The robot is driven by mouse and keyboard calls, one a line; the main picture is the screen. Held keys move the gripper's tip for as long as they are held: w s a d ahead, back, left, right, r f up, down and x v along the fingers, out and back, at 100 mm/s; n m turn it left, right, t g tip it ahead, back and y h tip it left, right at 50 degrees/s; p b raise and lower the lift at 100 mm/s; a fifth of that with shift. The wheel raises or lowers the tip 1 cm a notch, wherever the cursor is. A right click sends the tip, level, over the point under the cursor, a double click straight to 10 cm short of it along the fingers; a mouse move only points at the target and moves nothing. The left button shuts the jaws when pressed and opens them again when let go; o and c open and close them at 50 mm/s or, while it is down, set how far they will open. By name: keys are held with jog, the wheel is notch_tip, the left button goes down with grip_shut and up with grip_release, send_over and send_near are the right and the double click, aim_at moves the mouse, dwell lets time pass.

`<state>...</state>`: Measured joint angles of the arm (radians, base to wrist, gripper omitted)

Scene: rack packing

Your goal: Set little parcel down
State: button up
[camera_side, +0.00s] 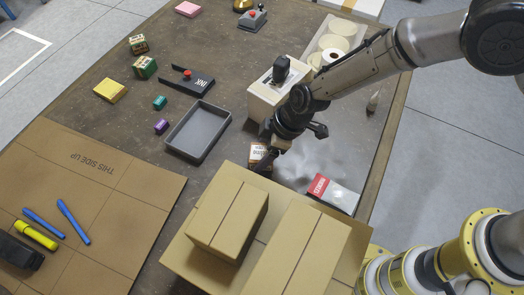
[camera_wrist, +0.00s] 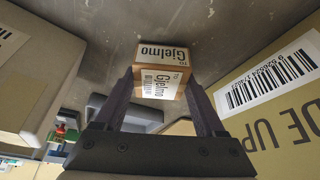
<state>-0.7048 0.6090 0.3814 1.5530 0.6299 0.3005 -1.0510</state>
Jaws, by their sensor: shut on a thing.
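The little parcel (camera_wrist: 158,78) is a small brown box with white labels reading "Gjelmo". My gripper (camera_wrist: 160,88) is shut on it, with one dark finger on either side in the wrist view. In the side view the parcel (camera_side: 259,154) shows below my gripper (camera_side: 268,150), beside the white-topped beige device and behind the cardboard boxes. I cannot tell whether its underside touches the table.
A large cardboard box (camera_side: 228,212) stands in front, and its barcoded side (camera_wrist: 270,100) is close on the right in the wrist view. A beige label device (camera_side: 265,98) stands behind. A grey tray (camera_side: 198,132) lies left. A red-and-white box (camera_side: 333,192) lies right.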

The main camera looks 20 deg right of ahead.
jog(key=shift+f, duration=0.3)
jog(key=o, duration=1.4)
jog(key=v, duration=1.3)
jog(key=s+d+r+m+t, duration=0.1)
jog(key=s+d+r+m, duration=0.15)
jog(key=d+r, duration=0.45)
jog(key=s+d+r+m+t, duration=0.1)
jog(key=d+r+m, duration=0.2)
jog(key=d+r, duration=0.5)
jog(key=s+d+m+h, duration=0.1)
jog(key=s+d+m, duration=0.1)
jog(key=s+d, duration=0.3)
jog(key=s+d+m+t+h, duration=0.1)
jog(key=s+d+m, duration=0.2)
jog(key=s+d, duration=0.3)
jog(key=s+d+m+t+h, duration=0.1)
jog(key=s+d+m+h, duration=0.1)
jog(key=s+d, duration=0.3)
jog(key=shift+s+d+r+m, duration=0.2)
jog(key=shift+d+m, duration=0.1)
jog(key=shift+d, duration=0.3)
jog(key=shift+s+d+r+m, duration=0.1)
jog(key=shift+s+d+m, duration=0.15)
jog(key=shift+d, duration=0.4)
